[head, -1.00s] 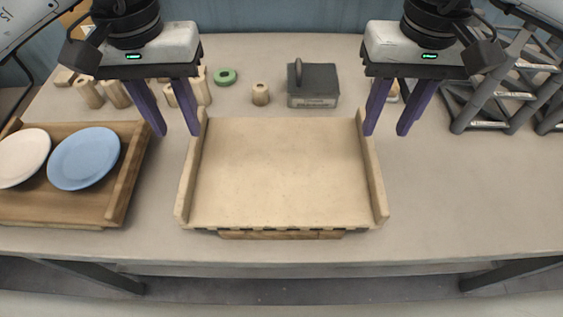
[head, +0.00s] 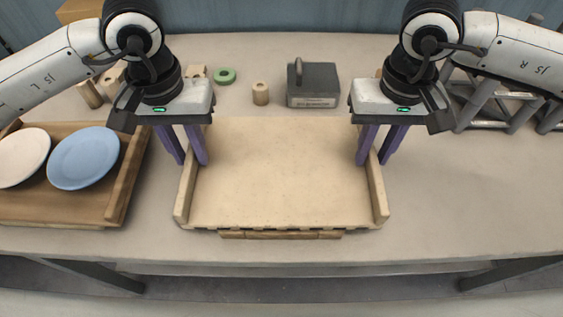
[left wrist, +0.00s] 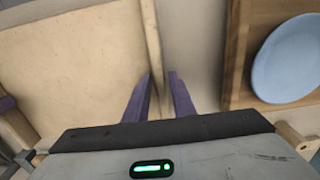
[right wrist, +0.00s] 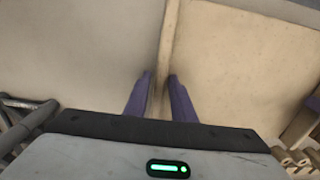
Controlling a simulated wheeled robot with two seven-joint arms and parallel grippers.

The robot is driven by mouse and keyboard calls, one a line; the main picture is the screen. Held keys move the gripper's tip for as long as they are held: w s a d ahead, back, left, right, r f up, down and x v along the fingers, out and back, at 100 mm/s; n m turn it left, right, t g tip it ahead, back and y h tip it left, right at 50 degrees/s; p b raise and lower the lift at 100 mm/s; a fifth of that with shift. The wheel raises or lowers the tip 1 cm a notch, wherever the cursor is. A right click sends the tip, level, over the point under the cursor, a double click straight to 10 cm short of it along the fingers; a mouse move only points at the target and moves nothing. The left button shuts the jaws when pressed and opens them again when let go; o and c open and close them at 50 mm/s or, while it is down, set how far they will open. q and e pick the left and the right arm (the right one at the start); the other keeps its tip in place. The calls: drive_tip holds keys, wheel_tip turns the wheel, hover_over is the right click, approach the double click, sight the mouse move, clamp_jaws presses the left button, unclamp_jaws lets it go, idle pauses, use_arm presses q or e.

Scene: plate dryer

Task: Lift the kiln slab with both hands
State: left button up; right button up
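The kiln slab (head: 280,165) is a broad beige board with a raised rail along its left and right sides, lying flat on the grey table. My left gripper (head: 189,163) points down over the left rail. In the left wrist view its purple fingers (left wrist: 160,78) stand apart on either side of that rail (left wrist: 152,40). My right gripper (head: 372,163) points down over the right rail (head: 376,190). In the right wrist view its fingers (right wrist: 160,77) stand apart on either side of the rail. Both look open; the fingertips' exact contact is unclear.
A wooden tray (head: 128,180) with a blue plate (head: 84,158) and a white plate (head: 22,157) stands close left of the slab. Behind it are a grey block with a handle (head: 313,85), a green ring (head: 225,76) and wooden cylinders (head: 260,93). The right front table is clear.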

use_arm(q)
clamp_jaws()
use_arm(e)
clamp_jaws()
use_arm(q)
drive_tip(key=shift+w+r, duration=0.1)
use_arm(e)
drive_tip(key=shift+w+r, duration=0.1)
idle(0.8)
